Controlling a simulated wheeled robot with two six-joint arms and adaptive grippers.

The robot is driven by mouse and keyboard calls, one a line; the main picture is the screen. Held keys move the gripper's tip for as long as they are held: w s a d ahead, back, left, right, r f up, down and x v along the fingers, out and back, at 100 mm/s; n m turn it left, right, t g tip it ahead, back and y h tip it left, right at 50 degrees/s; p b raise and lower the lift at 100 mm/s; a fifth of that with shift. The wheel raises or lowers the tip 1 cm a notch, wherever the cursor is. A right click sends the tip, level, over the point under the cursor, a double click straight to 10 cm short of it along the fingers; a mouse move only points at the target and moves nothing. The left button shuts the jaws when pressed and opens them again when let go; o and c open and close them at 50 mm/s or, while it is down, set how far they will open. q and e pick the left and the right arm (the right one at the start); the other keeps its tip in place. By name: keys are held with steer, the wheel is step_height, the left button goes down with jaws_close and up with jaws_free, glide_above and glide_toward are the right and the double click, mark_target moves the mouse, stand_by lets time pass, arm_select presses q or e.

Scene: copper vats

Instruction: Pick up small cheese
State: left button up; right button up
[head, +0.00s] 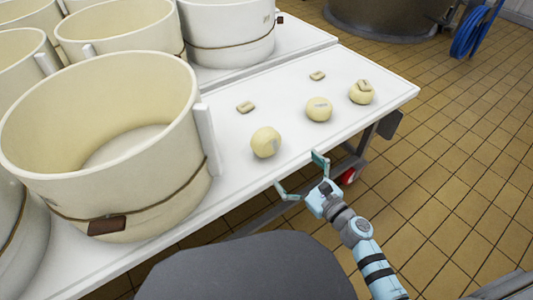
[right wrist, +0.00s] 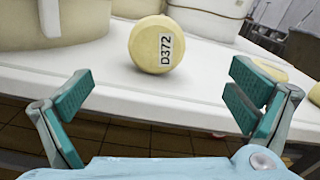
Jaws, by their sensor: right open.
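Several small pale-yellow round cheeses stand on the white table. The nearest cheese (head: 265,142) is close to the front edge, to the right of the big vat. In the right wrist view a cheese (right wrist: 158,45) labelled D372 shows ahead, between and beyond the fingers. A second cheese (head: 319,109) and a third cheese (head: 361,92) stand farther right. My right gripper (head: 300,174) is open and empty just off the table's front edge, apart from the nearest cheese. It also shows wide open in the right wrist view (right wrist: 161,92). My left gripper is not in view.
Large cream vats, one nearest (head: 120,185), crowd the table's left. Small flat pieces (head: 245,107) (head: 317,76) lie behind the cheeses; another rests against the third cheese. The white table (head: 375,78) has bare room at its right end. Tiled floor lies beyond.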

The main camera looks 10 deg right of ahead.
mark_target(271, 147)
steer(key=x, duration=0.7)
steer(key=shift+w+b, duration=0.2)
steer(key=shift+b, duration=0.1)
steer(key=x, duration=0.1)
steer(key=b+x, duration=0.1)
steer(key=x, duration=0.2)
steer(key=shift+a+f+b, duration=0.3)
steer(key=shift+f+b, duration=0.05)
steer(key=shift+f, duration=0.05)
steer(key=shift+w+a, duration=0.1)
steer(key=shift+w, duration=0.2)
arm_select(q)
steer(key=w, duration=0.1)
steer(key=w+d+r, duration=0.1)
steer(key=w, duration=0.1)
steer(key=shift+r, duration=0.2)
arm_select(e)
steer(key=shift+r, duration=0.1)
